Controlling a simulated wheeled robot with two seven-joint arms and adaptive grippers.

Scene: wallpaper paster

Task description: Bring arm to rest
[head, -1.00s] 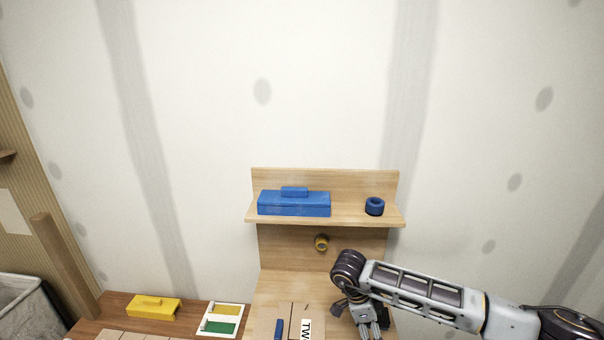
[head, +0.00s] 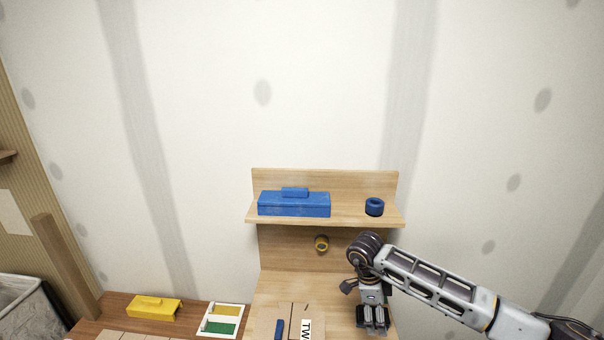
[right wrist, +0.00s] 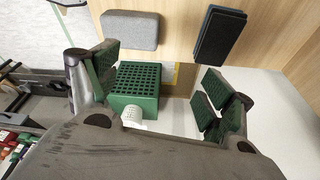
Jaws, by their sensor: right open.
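My right arm comes in from the right in the head view, bent at the wrist. My right gripper (head: 373,322) hangs pointing down over the right side of the wooden work surface (head: 345,290). In the right wrist view its two padded fingers (right wrist: 158,92) are spread wide with nothing held between them. A green perforated box (right wrist: 135,88) with a white round piece shows beyond the fingers, apart from them. My left gripper does not show.
A wooden shelf (head: 350,212) holds a blue box (head: 294,205) and a blue ring (head: 374,207). A yellow box (head: 153,308) and a white tray (head: 238,330) are at lower left. A grey block (right wrist: 130,30) and a dark block (right wrist: 220,36) show in the wrist view.

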